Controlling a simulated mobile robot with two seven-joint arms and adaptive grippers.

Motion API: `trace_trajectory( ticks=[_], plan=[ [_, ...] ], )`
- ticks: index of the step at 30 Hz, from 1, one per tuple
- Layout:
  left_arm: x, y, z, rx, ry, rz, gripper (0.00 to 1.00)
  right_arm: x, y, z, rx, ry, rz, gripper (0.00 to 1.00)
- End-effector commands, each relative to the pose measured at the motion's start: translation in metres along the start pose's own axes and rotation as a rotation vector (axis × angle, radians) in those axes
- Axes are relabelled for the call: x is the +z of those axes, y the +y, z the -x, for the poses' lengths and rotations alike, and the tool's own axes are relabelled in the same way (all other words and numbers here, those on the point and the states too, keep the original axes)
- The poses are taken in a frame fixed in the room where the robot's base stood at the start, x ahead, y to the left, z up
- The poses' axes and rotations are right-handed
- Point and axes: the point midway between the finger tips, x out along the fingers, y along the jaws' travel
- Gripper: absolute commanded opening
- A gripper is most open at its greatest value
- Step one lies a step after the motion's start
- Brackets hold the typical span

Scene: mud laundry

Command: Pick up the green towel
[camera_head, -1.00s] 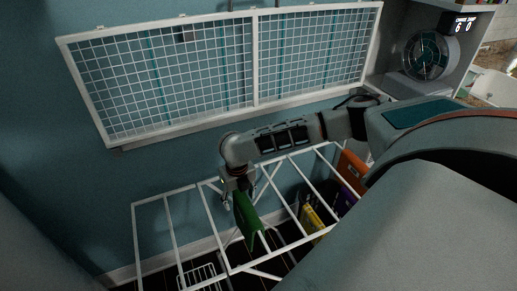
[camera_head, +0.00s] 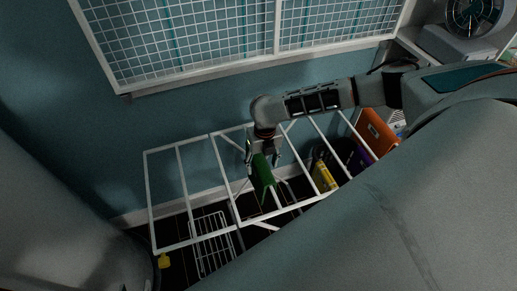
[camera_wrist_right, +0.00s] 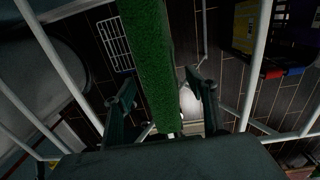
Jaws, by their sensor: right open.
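The green towel (camera_head: 262,173) hangs over a bar of the white drying rack (camera_head: 182,185) in the head view. In the right wrist view the towel (camera_wrist_right: 148,62) runs as a long strip down the middle, between the two fingers. My right gripper (camera_head: 263,151) is just above the towel, pointing down. In the wrist view the right gripper (camera_wrist_right: 163,98) is open, with one finger on each side of the towel and visible gaps. My left gripper is not in view.
White rack bars surround the towel on both sides. A wire basket (camera_head: 212,245) is below on the left. A yellow box (camera_head: 324,177) and an orange box (camera_head: 378,132) stand to the right. A wall-mounted wire grid (camera_head: 240,35) is behind.

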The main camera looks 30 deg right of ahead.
Motion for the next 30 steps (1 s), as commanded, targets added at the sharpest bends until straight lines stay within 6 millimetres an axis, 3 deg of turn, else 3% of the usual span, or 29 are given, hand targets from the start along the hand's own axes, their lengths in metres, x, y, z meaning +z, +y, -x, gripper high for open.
trace_trajectory(
  ticks=[18,28,30],
  plan=[
    [0.017,0.003,-0.008,0.001,-0.01,0.0,0.38,0.005,-0.001,-0.072,-0.002,0.004,0.0,0.57],
    [0.015,0.002,-0.008,0.0,-0.007,-0.003,0.38,0.006,-0.001,-0.077,-0.001,0.001,0.0,0.57],
    [0.015,0.002,-0.008,0.0,-0.007,-0.003,0.38,0.006,-0.001,-0.077,-0.001,0.001,0.0,0.38]
  ],
)
